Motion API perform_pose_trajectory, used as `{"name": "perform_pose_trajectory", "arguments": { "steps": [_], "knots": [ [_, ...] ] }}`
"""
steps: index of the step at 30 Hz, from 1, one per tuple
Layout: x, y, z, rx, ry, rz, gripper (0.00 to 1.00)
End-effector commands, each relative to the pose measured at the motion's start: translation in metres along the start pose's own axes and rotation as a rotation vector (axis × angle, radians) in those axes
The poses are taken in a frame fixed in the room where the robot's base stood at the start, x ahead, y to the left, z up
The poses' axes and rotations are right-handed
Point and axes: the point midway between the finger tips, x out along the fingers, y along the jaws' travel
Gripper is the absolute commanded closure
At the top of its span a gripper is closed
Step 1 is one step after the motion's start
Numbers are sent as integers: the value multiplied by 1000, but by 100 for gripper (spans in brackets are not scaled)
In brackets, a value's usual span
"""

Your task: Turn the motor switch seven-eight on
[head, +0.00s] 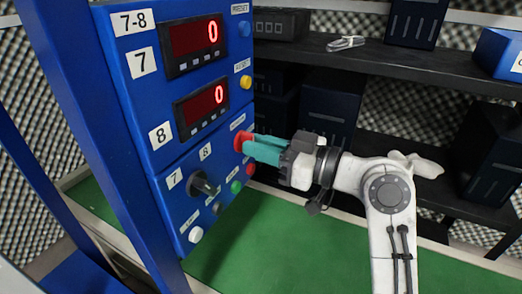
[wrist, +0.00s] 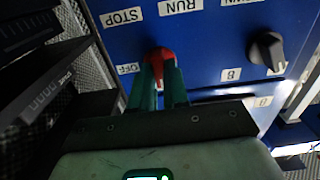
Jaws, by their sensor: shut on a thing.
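The blue control panel (head: 150,105) labelled 7-8 stands at the left in the head view. A red switch (head: 241,138) sits near its right edge, below the lower display. My gripper (head: 252,147) reaches it from the right, and its teal fingers are shut on it. In the wrist view the red switch (wrist: 160,56) shows between the fingertips of my gripper (wrist: 163,78), which hide part of it. An OFF label lies just left of it there, with STOP and RUN labels above. The switch's exact angle is hard to tell.
A black selector knob (head: 203,185) between 7 and 8 labels, a green button (head: 236,187), a red button (head: 250,169) and a white button (head: 196,234) are close below. Both displays (head: 196,43) read 0. Dark shelves (head: 400,62) stand behind my arm.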

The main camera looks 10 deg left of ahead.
Motion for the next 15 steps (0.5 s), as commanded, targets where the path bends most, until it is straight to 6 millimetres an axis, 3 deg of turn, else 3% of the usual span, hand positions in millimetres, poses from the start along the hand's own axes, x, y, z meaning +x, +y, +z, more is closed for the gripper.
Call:
{"name": "perform_pose_trajectory", "arguments": {
  "steps": [11,12,15],
  "knots": [
    [0,0,2,-4,-5,1,100],
    [0,0,2,-4,-5,1,82],
    [0,0,2,-4,-4,1,73]
  ]
}}
